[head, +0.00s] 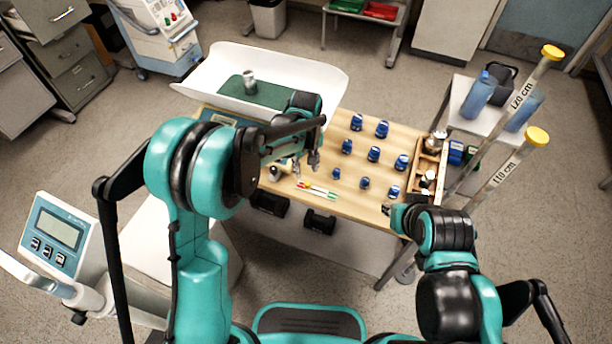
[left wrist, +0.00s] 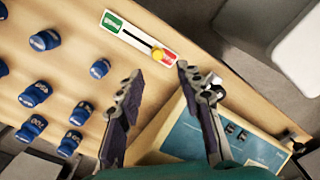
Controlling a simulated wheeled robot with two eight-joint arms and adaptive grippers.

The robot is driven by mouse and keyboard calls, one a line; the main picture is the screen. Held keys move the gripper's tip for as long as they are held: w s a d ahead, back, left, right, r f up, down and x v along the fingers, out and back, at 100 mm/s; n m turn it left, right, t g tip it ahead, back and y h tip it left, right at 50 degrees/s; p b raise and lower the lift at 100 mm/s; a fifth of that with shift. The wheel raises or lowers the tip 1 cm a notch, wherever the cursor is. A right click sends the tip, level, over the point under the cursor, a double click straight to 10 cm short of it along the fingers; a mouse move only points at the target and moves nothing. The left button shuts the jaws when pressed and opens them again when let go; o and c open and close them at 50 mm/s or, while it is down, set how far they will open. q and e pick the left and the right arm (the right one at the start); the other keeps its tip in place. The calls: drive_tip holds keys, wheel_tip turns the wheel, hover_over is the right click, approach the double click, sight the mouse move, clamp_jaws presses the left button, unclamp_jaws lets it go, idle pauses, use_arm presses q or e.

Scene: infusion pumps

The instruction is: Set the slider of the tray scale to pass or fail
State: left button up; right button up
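The slider (head: 317,189) is a small white strip on the wooden table, with one green end and one red end. In the left wrist view the slider (left wrist: 136,40) shows its yellow knob (left wrist: 157,54) by the red end of a dark slot. My left gripper (head: 305,166) is above the table just behind the slider. Its fingers (left wrist: 160,72) are open and empty, with the knob a little beyond the tips. The tray scale (head: 325,78) has a white pan with a metal weight (head: 249,80) on a green mat. My right gripper (head: 394,212) is at the table's front right; its fingers are unclear.
Several blue weights (head: 374,154) stand to the right of the slider. A wooden box (head: 430,165) with metal items is at the table's right end. The scale's blue panel (left wrist: 190,135) is close to my left fingers. Two height poles (head: 505,168) stand at the right.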

use_arm(q)
wheel_tip(320, 180, up, 5)
idle(0.7)
drive_tip(key=s+a+r+m+t, duration=0.2)
drive_tip(key=s+a+r+t, duration=0.1)
drive_tip(key=s+a+r, duration=0.55)
drive_tip(key=s+a+m+t, duration=0.3)
drive_tip(key=s+a+t, duration=0.1)
drive_tip(key=s, duration=0.7)
drive_tip(key=shift+s+a+r, duration=0.2)
drive_tip(key=shift+s+a, duration=0.2)
drive_tip(key=shift+a, duration=0.3)
